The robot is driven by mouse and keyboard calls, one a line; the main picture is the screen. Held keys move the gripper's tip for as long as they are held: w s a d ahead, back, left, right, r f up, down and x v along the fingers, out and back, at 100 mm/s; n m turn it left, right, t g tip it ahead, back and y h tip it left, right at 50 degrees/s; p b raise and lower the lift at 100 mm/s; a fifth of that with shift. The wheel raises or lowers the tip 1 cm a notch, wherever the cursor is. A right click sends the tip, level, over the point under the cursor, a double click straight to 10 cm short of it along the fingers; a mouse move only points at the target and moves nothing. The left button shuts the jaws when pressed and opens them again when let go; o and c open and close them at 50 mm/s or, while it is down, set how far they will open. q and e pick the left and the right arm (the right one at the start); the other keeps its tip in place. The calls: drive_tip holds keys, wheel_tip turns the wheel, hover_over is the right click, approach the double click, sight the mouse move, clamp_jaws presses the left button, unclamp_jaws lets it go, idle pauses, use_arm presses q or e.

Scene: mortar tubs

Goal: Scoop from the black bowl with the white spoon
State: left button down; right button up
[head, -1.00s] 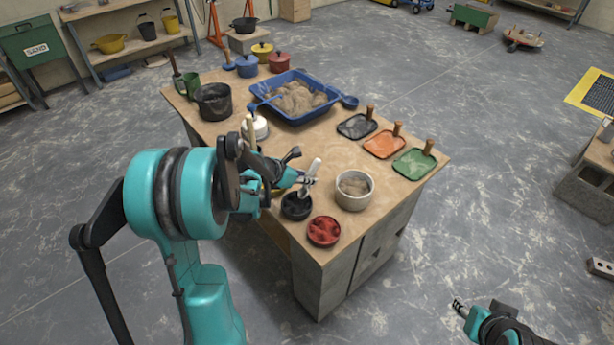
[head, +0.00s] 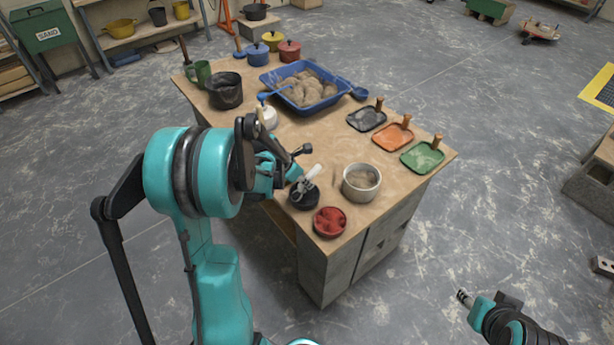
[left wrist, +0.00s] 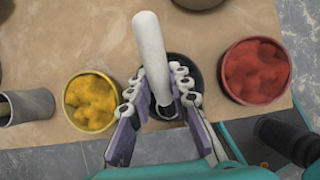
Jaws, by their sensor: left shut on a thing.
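My left gripper (head: 298,184) is shut on the white spoon (head: 313,173), holding it by its light handle over the black bowl (head: 303,203) near the table's front edge. In the left wrist view the spoon handle (left wrist: 150,45) stands up between the fingers, leaning to the upper left. The fingers cover much of the black bowl there, and its contents are hard to make out. The spoon's lower end is at the bowl's opening; I cannot tell how deep it sits. My right gripper (head: 464,298) is far from the table, low on the right; its jaw state is unclear.
A red-filled bowl (head: 330,222) stands right of the black one, and a yellow-filled bowl (left wrist: 92,102) left of it. A pale pot of sand (head: 361,183) stands close behind on the right. A blue sand tray (head: 315,104) is farther back. The table (head: 320,138) is clear mid-way.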

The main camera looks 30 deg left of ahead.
use_arm(q)
drive_tip(key=shift+w+d+r+g+y+p, duration=0.2)
drive_tip(key=shift+g+y+p, duration=0.1)
drive_tip(key=shift+g, duration=0.25)
drive_tip(key=shift+w+d+r+g+y+p, duration=0.1)
drive_tip(key=shift+w+g+y+p, duration=0.15)
drive_tip(key=shift+g, duration=0.3)
drive_tip(key=shift+w+r+g+y+p, duration=0.1)
drive_tip(key=shift+g+y+p, duration=0.2)
drive_tip(key=shift+g, duration=0.5)
drive_tip(key=shift+w+g+y, duration=0.15)
drive_tip(key=shift+g+y, duration=0.2)
drive_tip(key=shift+g, duration=0.45)
drive_tip(key=shift+r, duration=0.15)
drive_tip(key=shift+r+p, duration=0.35)
drive_tip(key=shift+p, duration=0.15)
drive_tip(key=shift+s+a+r+g+p, duration=0.1)
drive_tip(key=shift+s+r+g+p, duration=0.2)
drive_tip(key=shift+r, duration=0.4)
drive_tip(key=shift+w+r+p, duration=0.15)
drive_tip(key=shift+r+p, duration=0.25)
drive_tip(key=shift+r, duration=0.45)
